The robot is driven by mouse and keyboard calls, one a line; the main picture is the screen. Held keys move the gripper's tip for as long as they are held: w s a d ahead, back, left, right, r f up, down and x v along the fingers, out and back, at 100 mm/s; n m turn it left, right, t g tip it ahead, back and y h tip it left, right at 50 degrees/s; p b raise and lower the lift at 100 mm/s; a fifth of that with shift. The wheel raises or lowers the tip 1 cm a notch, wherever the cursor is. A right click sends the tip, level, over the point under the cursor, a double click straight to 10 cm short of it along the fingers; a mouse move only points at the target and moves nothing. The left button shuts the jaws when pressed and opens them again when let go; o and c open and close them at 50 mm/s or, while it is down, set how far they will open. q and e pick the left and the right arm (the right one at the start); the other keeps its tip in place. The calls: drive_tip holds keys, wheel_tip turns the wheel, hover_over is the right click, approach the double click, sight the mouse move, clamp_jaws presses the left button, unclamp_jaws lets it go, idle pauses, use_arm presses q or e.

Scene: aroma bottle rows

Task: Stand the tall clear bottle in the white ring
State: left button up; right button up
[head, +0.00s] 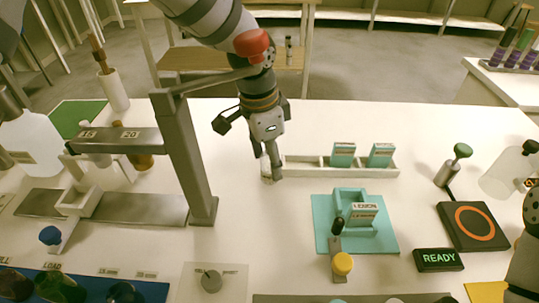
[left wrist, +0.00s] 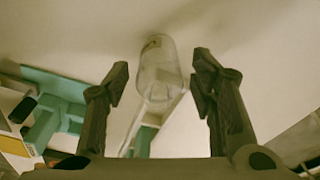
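My left gripper (head: 267,166) points down over the middle of the table, just left of the white divided tray (head: 308,170). Its fingers are apart. In the left wrist view a clear bottle (left wrist: 160,80) shows between the open fingers (left wrist: 158,80), with a gap to each finger. In the head view only a small pale part (head: 265,165) shows by the fingertips, mostly hidden by the gripper. I cannot make out the white ring for certain in either view. The right gripper does not show; part of my right arm seems to be at the right edge.
Teal boxes (head: 343,153) stand in the white tray. A teal mat (head: 322,222) with a holder lies in front. A grey post and beam (head: 183,155) rises left of the gripper. A dark pad with an orange ring (head: 473,223) is at right. The table behind the tray is clear.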

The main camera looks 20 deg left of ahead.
sight(262, 157)
use_arm(q)
wheel_tip(262, 157, up, 12)
drive_tip(key=a+p, duration=0.1)
drive_tip(key=shift+s, duration=0.4)
drive_tip(key=shift+o, duration=0.5)
drive_tip(key=shift+a, duration=0.1)
drive_tip(key=w+a+n+g+h+b, duration=0.1)
drive_tip(key=a+n+h, duration=0.1)
drive_tip(key=n, duration=1.1)
drive_tip(key=w+a+n+h+b, duration=0.1)
drive_tip(key=a+n, duration=0.1)
drive_tip(key=n, duration=1.2)
drive_tip(key=shift+h, duration=0.3)
drive_tip(key=x, duration=0.8)
drive_tip(key=s+x, duration=0.1)
drive_tip(key=x, duration=0.3)
drive_tip(key=shift+d, duration=0.3)
drive_tip(key=shift+r, duration=0.1)
clamp_jaws()
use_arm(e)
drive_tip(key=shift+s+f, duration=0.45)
